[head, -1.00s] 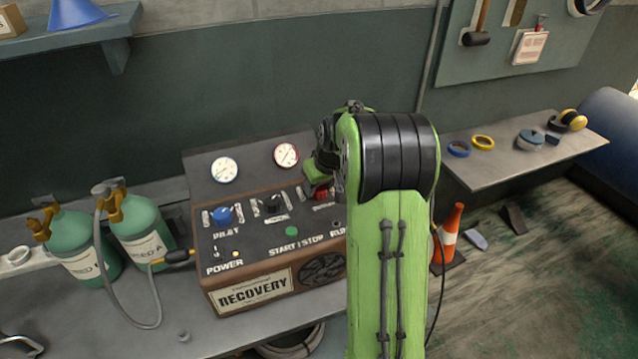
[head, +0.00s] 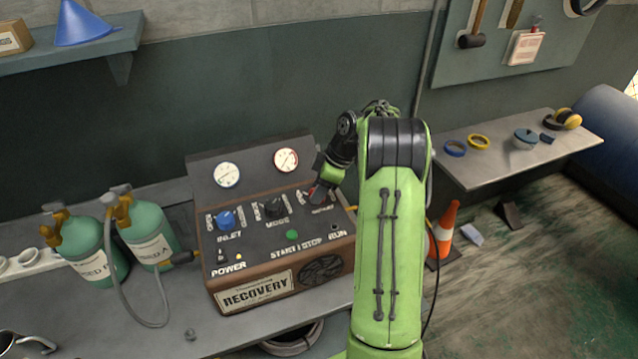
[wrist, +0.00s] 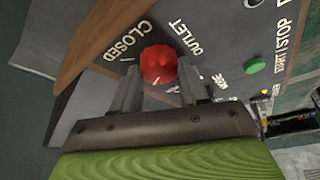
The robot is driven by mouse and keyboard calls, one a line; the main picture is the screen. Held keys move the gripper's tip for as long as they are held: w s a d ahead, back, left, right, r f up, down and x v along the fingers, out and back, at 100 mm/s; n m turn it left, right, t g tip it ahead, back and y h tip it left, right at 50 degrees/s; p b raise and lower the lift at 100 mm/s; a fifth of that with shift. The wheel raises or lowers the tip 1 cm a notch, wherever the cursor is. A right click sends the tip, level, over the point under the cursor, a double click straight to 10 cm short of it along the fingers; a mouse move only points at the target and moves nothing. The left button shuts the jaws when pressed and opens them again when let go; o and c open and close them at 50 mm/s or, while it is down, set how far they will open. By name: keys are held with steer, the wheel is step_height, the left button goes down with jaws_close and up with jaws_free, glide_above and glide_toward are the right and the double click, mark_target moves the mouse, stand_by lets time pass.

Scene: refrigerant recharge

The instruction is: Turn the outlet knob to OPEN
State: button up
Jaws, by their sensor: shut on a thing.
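The red outlet knob (wrist: 158,65) is on the dark sloped panel of the recovery machine (head: 262,293). In the wrist view the words CLOSED and OUTLET are printed beside it; other lettering is hidden behind my fingers. My gripper (wrist: 160,88) has one finger on each side of the red knob and is shut on it. In the head view my gripper (head: 318,188) is at the right end of the knob row, and my arm and gripper cover most of the red knob.
The blue inlet knob (head: 226,219), black mode knob (head: 273,208) and green start/stop button (head: 292,234) are left of my gripper. Two gauges stand above them. Green cylinders (head: 152,236) with a hose are at left. An orange cone (head: 444,232) stands at right.

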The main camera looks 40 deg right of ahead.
steer(key=shift+r+n+g+y+p, duration=0.1)
steer(key=shift+n+g+y+p, duration=0.35)
steer(key=shift+n+p, duration=0.85)
steer(key=shift+n+g, duration=0.25)
steer(key=shift+n, duration=0.25)
steer(key=o, duration=1.1)
steer(key=shift+c, duration=0.2)
steer(key=p+v, duration=0.5)
steer(key=v, duration=1)
steer(key=shift+r, duration=0.3)
